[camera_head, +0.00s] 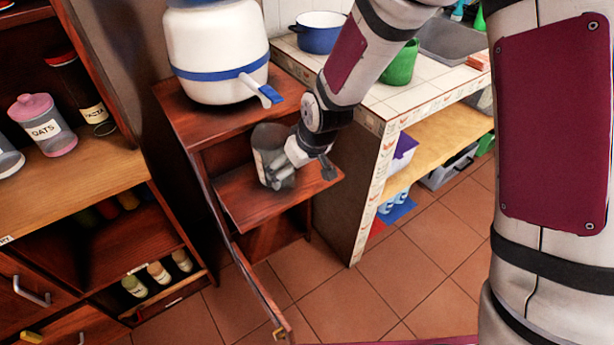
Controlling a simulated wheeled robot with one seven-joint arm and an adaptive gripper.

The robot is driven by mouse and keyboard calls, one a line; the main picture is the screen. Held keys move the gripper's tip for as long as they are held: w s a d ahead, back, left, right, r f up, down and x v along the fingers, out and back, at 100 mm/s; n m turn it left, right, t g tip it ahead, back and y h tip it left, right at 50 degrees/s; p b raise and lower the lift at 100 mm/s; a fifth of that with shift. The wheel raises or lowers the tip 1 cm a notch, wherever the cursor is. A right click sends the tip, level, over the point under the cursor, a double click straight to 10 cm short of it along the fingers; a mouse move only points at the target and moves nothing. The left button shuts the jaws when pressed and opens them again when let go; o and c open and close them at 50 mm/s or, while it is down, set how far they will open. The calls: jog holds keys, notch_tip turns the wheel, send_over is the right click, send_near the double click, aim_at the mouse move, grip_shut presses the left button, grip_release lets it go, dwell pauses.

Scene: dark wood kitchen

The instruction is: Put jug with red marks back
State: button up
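A clear grey jug (265,142) stands upright on, or just above, the pull-out wooden shelf (238,196) of a small dark cabinet. No red marks can be made out on it at this size. My gripper (283,176) is at the jug's right front side, with its grey fingers overlapping the jug's lower part. My wrist comes in from the upper right. Whether the fingers are closed on the jug or only beside it cannot be told. The jug's right side is partly hidden behind my gripper.
A white water dispenser (217,50) with a blue band stands on the cabinet top, its tap above the jug. The cabinet door (258,290) hangs open. A tiled counter (385,108) is close on the right, with a blue pot (319,38) and green container (401,64). Jar shelves are left.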

jog(key=shift+s+d, duration=0.55)
jog(key=shift+s, duration=0.3)
jog(key=shift+s+d, duration=0.55)
jog(key=shift+s, duration=0.3)
